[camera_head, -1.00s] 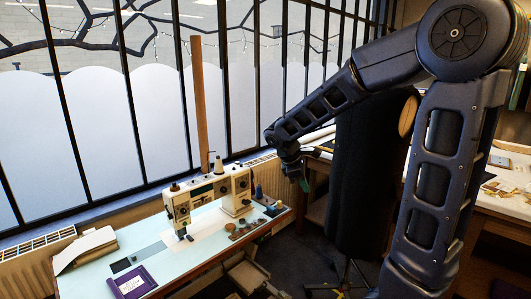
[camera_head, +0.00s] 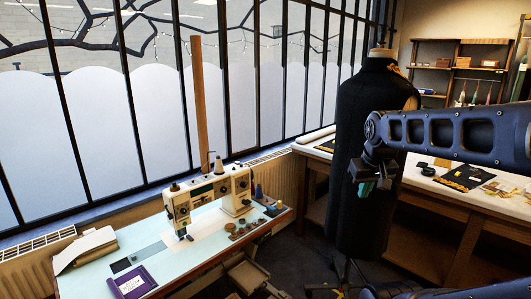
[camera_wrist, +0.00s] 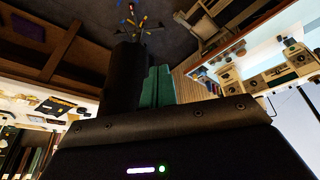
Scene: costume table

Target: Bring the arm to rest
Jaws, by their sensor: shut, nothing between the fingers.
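My gripper (camera_head: 366,188) hangs at the end of my forearm at the right of the head view, in front of the black dress form (camera_head: 362,130). Its green fingers (camera_wrist: 157,88) are together in the wrist view, with nothing held between them. My arm reaches in level from the right edge of the head view. My gripper is clear of the sewing table (camera_head: 205,222); whether it touches the dress form I cannot tell.
A white sewing machine (camera_head: 208,195) and a purple-framed item (camera_head: 132,282) are on the sewing table at left. A long worktable (camera_head: 425,200) with fabric pieces stands behind my arm. Shelves (camera_head: 462,62) are at the back right. A barred window lines the left.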

